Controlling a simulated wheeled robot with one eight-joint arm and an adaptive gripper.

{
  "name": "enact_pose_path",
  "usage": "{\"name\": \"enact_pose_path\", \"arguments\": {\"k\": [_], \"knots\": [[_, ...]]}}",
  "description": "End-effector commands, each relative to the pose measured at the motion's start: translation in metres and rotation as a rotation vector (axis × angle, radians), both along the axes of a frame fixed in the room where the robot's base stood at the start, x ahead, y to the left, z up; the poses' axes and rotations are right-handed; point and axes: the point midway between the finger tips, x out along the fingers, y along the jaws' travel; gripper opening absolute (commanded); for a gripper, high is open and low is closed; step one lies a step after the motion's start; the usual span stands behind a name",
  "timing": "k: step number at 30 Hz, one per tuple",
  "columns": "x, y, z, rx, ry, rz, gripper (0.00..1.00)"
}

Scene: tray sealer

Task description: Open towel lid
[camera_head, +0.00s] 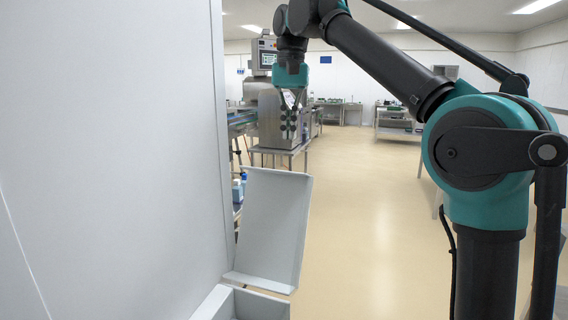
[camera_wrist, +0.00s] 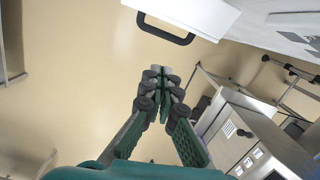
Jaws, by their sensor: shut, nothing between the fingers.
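A light grey lid (camera_head: 273,225) stands raised and slightly tilted in the head view, above a pale open-topped box (camera_head: 248,304) at the bottom edge. I take these to be the towel box and its lid; the box's inside is mostly cut off, and no towels show. In the wrist view a white panel (camera_wrist: 205,14) with a black loop handle (camera_wrist: 184,40) is at the top; it may be the same lid. My gripper (camera_head: 288,110) is above and beyond the lid in the head view. In the wrist view my gripper (camera_wrist: 163,74) is shut and empty, apart from the handle.
A large pale grey wall panel (camera_head: 110,150) fills the left of the head view. A steel machine (camera_head: 270,118) on a stand is behind my gripper. Bottles (camera_head: 238,188) stand behind the lid. The beige floor (camera_head: 365,210) to the right is clear.

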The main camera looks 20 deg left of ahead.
Motion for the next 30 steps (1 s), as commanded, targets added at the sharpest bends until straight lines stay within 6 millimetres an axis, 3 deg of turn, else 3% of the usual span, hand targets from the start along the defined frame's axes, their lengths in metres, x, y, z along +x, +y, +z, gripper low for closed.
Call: {"name": "enact_pose_path", "arguments": {"k": [4, 11, 26, 30], "knots": [[-0.007, -0.002, 0.001, -0.012, 0.003, -0.124, 0.00], [-0.009, -0.002, -0.012, -0.015, 0.004, -0.153, 0.00], [-0.018, -0.002, -0.101, -0.015, 0.003, -0.151, 0.00], [-0.038, 0.000, -0.089, -0.015, 0.003, -0.148, 0.00]]}}
